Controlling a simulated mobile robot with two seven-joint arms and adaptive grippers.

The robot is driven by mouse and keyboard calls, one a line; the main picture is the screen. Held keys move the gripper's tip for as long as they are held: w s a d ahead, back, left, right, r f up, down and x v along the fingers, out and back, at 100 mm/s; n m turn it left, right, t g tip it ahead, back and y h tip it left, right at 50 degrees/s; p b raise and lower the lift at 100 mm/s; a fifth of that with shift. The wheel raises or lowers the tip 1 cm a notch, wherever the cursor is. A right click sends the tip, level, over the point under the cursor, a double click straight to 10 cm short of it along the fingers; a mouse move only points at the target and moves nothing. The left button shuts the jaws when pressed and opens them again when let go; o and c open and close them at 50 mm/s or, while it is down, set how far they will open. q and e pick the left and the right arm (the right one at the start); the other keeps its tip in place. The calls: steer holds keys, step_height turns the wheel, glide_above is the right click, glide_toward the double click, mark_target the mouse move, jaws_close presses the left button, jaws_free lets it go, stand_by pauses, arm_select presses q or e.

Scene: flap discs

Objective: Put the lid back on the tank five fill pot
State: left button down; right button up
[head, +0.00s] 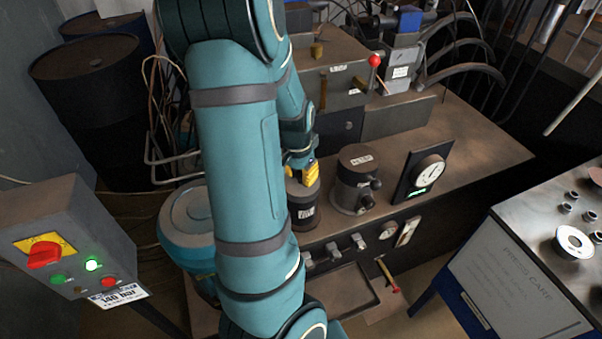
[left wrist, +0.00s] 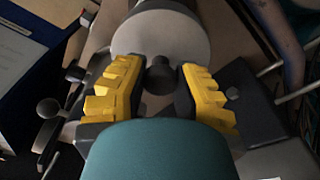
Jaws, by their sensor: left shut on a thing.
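My left gripper (head: 303,172) has yellow finger pads and reaches down over a dark labelled pot (head: 304,214) on the bench. In the left wrist view the gripper (left wrist: 158,82) is shut on the dark knob (left wrist: 160,74) of a lid. A pale grey round surface (left wrist: 163,36) shows just beyond the fingers; I cannot tell if it is the lid's top. The gripper hides the pot's mouth, so I cannot tell whether the lid touches the rim. My right gripper is not in view.
A second dark pot (head: 352,183) with side knobs stands close to the right. A dial gauge panel (head: 424,172) stands beyond it. Machine blocks with a red-knobbed lever (head: 375,61) rise behind. A control box (head: 62,240) is at left, a metal cart (head: 530,262) at right.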

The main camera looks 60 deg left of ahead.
arm_select(q)
steer(key=shift+f+b, duration=0.8)
steer(key=shift+f, duration=0.15)
steer(key=shift+c, duration=1)
jaws_free()
steer(key=shift+r, duration=0.1)
steer(key=shift+r+p, duration=2.7)
steer(key=shift+r, duration=0.3)
